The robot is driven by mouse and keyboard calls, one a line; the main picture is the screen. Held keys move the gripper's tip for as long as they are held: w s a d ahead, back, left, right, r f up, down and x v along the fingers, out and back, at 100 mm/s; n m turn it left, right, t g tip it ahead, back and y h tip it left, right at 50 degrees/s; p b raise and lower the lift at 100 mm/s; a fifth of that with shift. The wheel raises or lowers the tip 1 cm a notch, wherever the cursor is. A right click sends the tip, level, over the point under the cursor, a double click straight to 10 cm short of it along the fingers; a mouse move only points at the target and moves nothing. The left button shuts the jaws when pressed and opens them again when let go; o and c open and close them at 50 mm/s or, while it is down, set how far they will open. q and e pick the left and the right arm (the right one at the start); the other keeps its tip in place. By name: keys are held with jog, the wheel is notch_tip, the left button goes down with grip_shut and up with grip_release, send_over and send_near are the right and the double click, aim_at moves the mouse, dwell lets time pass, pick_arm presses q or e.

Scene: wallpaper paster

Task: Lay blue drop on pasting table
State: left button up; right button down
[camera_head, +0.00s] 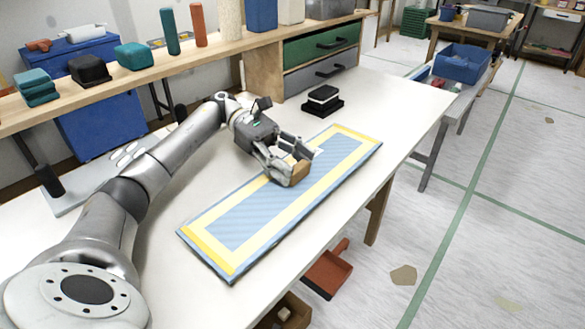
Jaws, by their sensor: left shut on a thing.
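The blue drop (245,232) is a long, pale blue striped panel with a yellow rectangular band. It lies flat on the white pasting table (400,110), running diagonally from near the front edge towards the back right. My left gripper (297,168) is above the middle of the panel, shut on a small tan block (300,173). The block is at the panel's surface; I cannot tell whether it is fixed to the panel. The gripper hides part of the panel's middle. My right gripper is not in view.
A black-and-white stacked item (322,99) stands on the table behind the panel. A wooden shelf (150,72) with rolls and boxes and a drawer unit (320,58) line the back. A blue bin (462,63) stands on a side table. An orange-red dustpan (329,270) lies on the floor.

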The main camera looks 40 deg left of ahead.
pick_arm(q)
jog(key=shift+f, duration=0.9)
jog(key=o, duration=1.1)
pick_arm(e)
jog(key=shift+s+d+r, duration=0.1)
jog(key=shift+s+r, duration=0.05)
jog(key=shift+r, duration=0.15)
pick_arm(q)
jog(key=shift+r, duration=0.2)
jog(key=v, duration=0.6)
jog(key=shift+a+r+b, duration=0.2)
jog(key=shift+a+b, duration=0.1)
jog(key=shift+a, duration=0.4)
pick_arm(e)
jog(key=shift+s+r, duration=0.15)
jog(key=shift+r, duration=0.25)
